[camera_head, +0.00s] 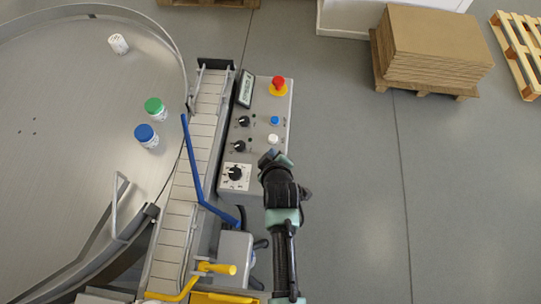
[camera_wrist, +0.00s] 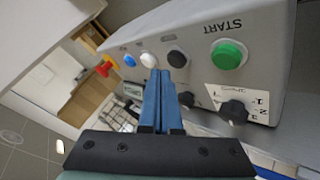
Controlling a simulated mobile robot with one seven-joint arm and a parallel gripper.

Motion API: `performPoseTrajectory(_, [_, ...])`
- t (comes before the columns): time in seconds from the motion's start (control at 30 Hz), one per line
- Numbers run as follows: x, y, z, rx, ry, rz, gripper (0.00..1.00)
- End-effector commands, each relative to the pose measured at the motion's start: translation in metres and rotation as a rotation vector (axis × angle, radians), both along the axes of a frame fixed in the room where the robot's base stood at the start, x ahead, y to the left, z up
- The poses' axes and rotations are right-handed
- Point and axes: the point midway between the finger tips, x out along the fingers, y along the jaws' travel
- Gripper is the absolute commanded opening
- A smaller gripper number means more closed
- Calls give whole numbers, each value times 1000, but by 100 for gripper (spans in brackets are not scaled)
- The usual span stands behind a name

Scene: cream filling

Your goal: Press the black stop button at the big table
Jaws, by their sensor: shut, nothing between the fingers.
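The grey control panel (camera_head: 258,120) stands beside the conveyor at the big round table (camera_head: 60,110). In the wrist view, a round black button (camera_wrist: 178,58) sits between the green START button (camera_wrist: 228,54) and a white button (camera_wrist: 149,60). No stop label is readable. My gripper (camera_head: 270,157) is over the panel's lower right edge in the head view, hiding the black and green buttons there. In the wrist view, its blue fingers (camera_wrist: 160,76) are shut and empty, pointing just left of and below the black button. Contact with the panel cannot be told.
The panel also carries a red stop knob (camera_head: 278,84), a blue button (camera_head: 275,120) and black dials (camera_head: 236,173). A blue guide rail (camera_head: 193,160) runs along the conveyor (camera_head: 203,130). Floor right of the panel is clear up to the cardboard stack (camera_head: 432,45).

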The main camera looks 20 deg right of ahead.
Motion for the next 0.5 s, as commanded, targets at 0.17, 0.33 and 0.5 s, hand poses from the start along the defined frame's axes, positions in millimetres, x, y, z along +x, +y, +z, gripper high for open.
performPoseTrajectory(0.17, [0,0,0,0,0,0,0])
performPoseTrajectory(0.33, [0,0,-3,0,0,0,0])
performPoseTrajectory(0.5, [0,0,-9,0,0,0,0])
